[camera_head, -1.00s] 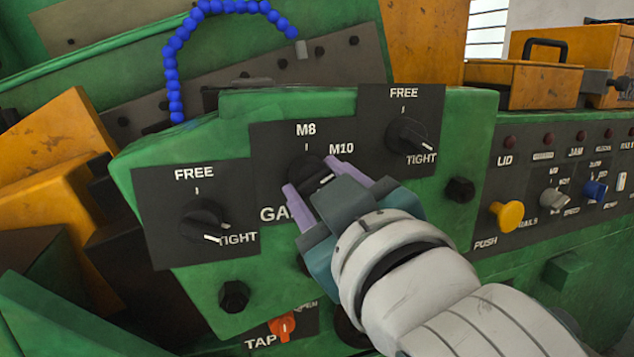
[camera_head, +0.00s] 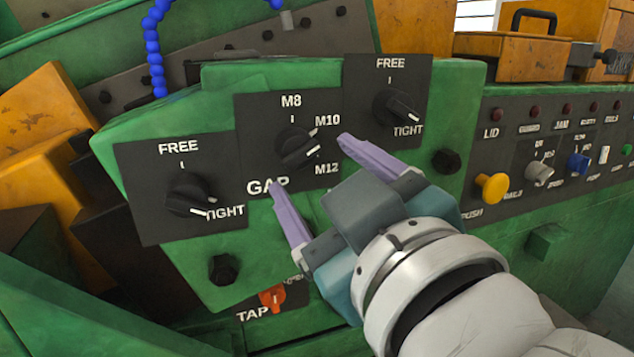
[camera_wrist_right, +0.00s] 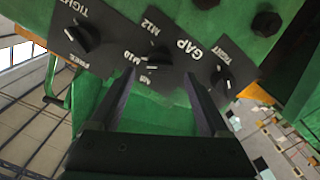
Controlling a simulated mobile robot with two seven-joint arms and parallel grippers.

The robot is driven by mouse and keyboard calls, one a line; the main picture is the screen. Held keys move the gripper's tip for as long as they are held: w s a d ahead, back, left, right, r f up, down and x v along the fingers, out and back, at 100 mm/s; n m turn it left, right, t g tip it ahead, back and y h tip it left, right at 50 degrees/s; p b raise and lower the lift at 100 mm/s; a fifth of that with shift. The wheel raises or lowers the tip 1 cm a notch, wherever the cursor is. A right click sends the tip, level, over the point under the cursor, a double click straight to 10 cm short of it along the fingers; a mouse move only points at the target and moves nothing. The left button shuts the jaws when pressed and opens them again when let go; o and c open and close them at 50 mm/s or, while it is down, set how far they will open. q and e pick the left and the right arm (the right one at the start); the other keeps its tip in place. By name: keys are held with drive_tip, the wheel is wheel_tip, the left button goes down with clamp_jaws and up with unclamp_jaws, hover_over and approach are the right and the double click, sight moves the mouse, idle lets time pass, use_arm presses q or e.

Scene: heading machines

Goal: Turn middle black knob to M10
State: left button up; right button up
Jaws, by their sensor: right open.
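The middle black knob (camera_head: 297,148) sits on a dark plate marked M8, M10, M12 and GAP. Its white pointer mark faces right, in the span between the M10 and M12 labels; the exact setting is hard to tell. My right gripper (camera_head: 311,163) is open and empty, its purple fingers spread wide in front of the plate, apart from the knob. In the right wrist view the middle knob (camera_wrist_right: 157,58) lies beyond and between the fingertips (camera_wrist_right: 157,78). My left gripper is not in view.
Black FREE/TIGHT knobs stand at left (camera_head: 188,196) and upper right (camera_head: 396,107). An orange TAP knob (camera_head: 272,297) is below. Black bolts (camera_head: 223,268) protrude from the green housing (camera_head: 240,75). A yellow push button (camera_head: 492,188) is on the right panel.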

drive_tip(key=shift+v, duration=2.65)
